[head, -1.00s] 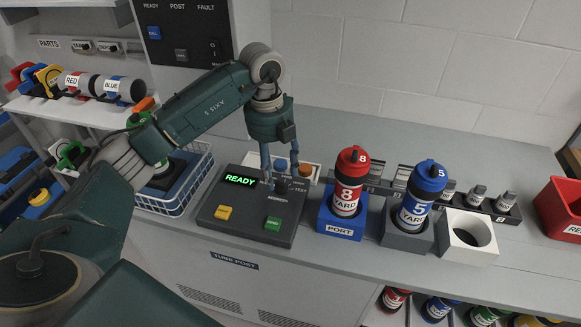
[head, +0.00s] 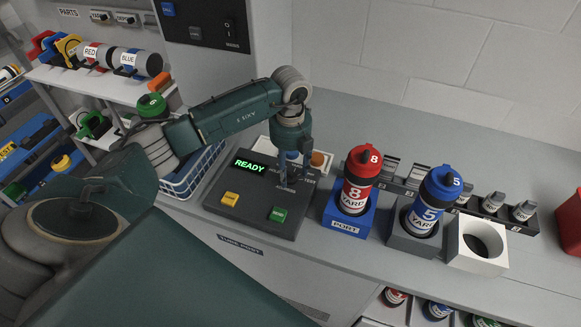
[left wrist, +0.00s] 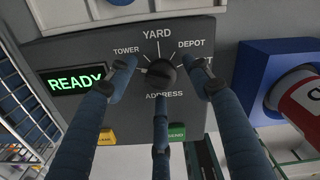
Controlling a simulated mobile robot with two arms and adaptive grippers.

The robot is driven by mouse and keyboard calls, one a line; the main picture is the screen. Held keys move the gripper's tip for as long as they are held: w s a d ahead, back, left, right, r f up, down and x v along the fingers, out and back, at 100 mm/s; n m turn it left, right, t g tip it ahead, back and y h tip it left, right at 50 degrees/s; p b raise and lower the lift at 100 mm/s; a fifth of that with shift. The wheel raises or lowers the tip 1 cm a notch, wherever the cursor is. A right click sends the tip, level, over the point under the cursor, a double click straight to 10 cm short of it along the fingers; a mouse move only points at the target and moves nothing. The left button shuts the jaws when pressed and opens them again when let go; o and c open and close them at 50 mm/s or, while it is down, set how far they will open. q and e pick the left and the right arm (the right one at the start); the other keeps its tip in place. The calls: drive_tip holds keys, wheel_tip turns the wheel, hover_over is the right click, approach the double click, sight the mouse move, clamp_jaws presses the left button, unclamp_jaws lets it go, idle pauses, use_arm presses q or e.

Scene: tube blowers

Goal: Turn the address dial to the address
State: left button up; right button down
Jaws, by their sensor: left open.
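The black address dial (left wrist: 162,73) is on the dark control panel (left wrist: 60,52), with TOWER, YARD and DEPOT printed around it and ADDRESS below. A further label at its right is partly hidden by a finger. I cannot tell for certain where the dial points. My left gripper (left wrist: 160,88) is open, its blue fingers spread around the dial, with no clear grip on it. In the head view my left gripper (head: 292,176) points down over the panel (head: 225,180) and mostly hides the dial. The lit display (head: 250,167) reads READY. My right gripper is not in view.
The panel has a yellow button (head: 230,198) and a green SEND button (head: 278,214). A red canister (head: 356,182) marked 8 YARD stands in the blue PORT block (head: 347,220). A blue canister (head: 432,205) marked 5 YARD stands right of it. A wire basket (head: 190,175) is left.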

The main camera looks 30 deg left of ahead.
use_arm(q)
drive_tip(key=shift+f, duration=0.3)
drive_tip(key=shift+c, duration=1.2)
drive_tip(key=shift+s+r, duration=0.1)
drive_tip(key=c, duration=0.9)
drive_tip(key=shift+o, duration=0.2)
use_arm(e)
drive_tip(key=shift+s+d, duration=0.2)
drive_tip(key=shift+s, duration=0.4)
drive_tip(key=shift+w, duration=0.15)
